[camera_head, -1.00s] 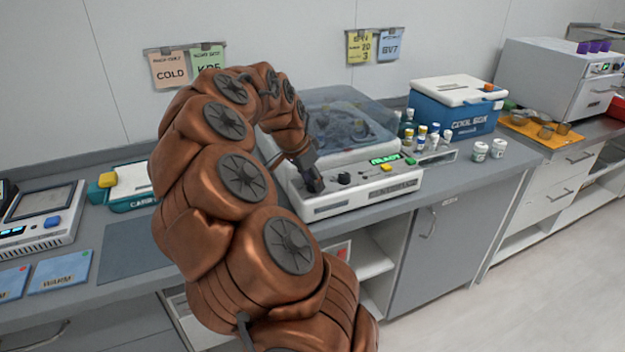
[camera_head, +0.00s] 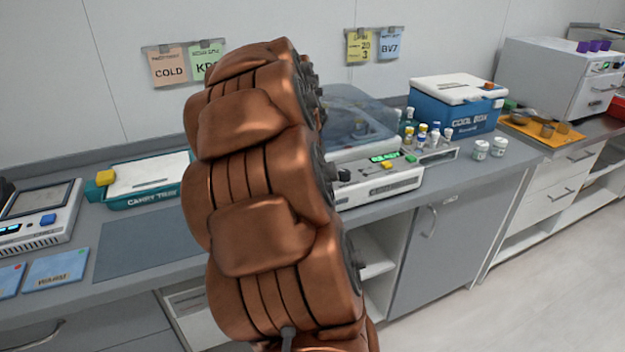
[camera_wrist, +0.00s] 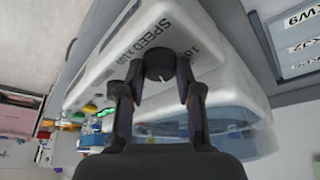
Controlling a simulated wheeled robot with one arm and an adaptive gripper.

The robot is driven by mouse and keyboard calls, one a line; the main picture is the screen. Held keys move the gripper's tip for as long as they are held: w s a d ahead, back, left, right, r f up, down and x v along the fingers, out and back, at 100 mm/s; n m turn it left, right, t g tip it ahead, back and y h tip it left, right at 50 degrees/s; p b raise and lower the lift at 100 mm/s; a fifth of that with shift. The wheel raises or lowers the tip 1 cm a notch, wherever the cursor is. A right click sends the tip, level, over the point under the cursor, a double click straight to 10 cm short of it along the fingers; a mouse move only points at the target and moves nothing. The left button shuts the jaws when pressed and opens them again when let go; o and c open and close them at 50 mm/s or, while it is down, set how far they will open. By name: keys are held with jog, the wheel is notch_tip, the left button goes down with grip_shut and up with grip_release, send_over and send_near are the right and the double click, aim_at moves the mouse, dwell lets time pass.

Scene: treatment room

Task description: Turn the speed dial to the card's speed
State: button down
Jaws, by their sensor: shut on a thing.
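The speed dial (camera_wrist: 159,65) is a dark round knob with a pale pointer mark in the wrist view. It sits on the white front panel of the machine (camera_wrist: 100,75), beside printed lettering that reads SPEED and a 10. My gripper (camera_wrist: 159,75) is shut on the dial, with one finger on each side of it. In the head view my arm hides the gripper and the dial. The machine (camera_head: 385,190) shows there with a clear lid, a green display and a yellow button. A yellow card (camera_head: 360,46) hangs on the wall with "20" and "3" on it.
A blue card (camera_head: 391,44) hangs beside the yellow one. Several small bottles (camera_head: 434,137) and a cool box (camera_head: 455,105) stand right of the machine. A carry tray (camera_head: 148,182) lies at left. The grey mat (camera_head: 135,245) is bare.

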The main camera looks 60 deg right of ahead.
jog(key=n+t+b, duration=0.1)
jog(key=n, duration=0.1)
jog(key=n+t+y+b, duration=0.1)
jog(key=n, duration=0.2)
jog(key=shift+f+n, duration=0.2)
jog(key=shift+n, duration=0.1)
jog(key=n+y+b, duration=0.1)
jog(key=n+b, duration=0.1)
jog(key=n, duration=0.1)
jog(key=shift+s+t, duration=0.15)
jog(key=shift+t, duration=0.15)
jog(key=shift+d+r+n+b, duration=0.15)
jog(key=shift+n+b, duration=0.15)
jog(key=shift+n, duration=0.2)
jog(key=c, duration=0.8)
grip_release()
jog(key=shift+r, duration=0.1)
jog(key=v, duration=1.2)
jog(key=shift+s+d, duration=0.1)
jog(key=shift+s, duration=0.1)
